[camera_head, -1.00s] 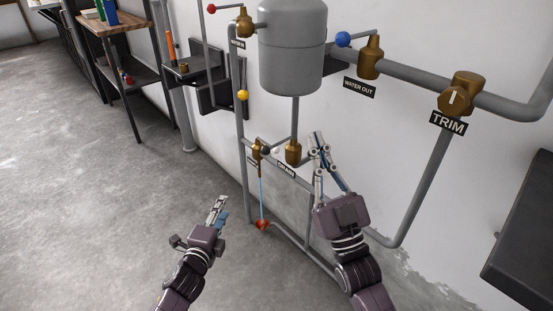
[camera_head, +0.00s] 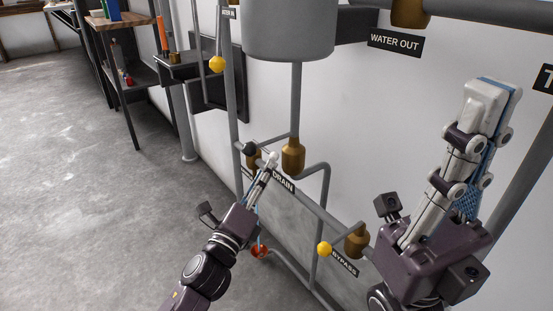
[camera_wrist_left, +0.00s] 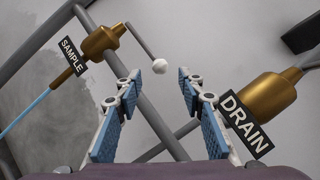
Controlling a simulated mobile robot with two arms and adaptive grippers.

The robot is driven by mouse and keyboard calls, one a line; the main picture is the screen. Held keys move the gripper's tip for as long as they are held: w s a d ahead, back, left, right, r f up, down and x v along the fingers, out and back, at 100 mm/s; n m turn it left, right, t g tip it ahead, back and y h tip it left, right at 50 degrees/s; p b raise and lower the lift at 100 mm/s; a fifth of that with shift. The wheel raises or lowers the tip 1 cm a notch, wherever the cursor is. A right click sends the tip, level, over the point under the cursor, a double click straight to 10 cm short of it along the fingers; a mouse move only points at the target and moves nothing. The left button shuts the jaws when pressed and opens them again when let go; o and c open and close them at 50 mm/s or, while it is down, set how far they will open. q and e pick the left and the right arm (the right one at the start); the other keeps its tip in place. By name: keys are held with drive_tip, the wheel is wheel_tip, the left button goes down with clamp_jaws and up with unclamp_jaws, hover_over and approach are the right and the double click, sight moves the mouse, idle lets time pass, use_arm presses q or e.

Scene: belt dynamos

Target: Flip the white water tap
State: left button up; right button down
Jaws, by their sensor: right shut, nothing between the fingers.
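The white-knobbed tap is the brass SAMPLE valve (camera_wrist_left: 103,41) in the left wrist view. Its thin lever ends in a white ball (camera_wrist_left: 160,66). A blue water stream (camera_wrist_left: 25,112) runs from its spout. My left gripper (camera_wrist_left: 159,78) is open, with the ball centred in the gap between its fingertips; I cannot tell whether it is at fingertip depth. In the head view, my left gripper (camera_head: 266,168) reaches the pipes beside the valve (camera_head: 252,158), partly covering it. The white ball (camera_head: 273,156) shows at its tips. My right gripper (camera_head: 493,92) is shut and empty, raised at the right.
The brass DRAIN valve (camera_head: 293,156) is close right of my left gripper, with a dark lever knob (camera_head: 249,149). A yellow BYPASS knob (camera_head: 324,249) is lower right. The grey tank (camera_head: 288,30) hangs above. A red handwheel-like part (camera_head: 259,251) is below. Open floor (camera_head: 90,200) lies left.

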sight(274, 155)
use_arm(q)
drive_tip(key=shift+b+x, duration=1.15)
drive_tip(key=shift+x, duration=2.3)
clamp_jaws()
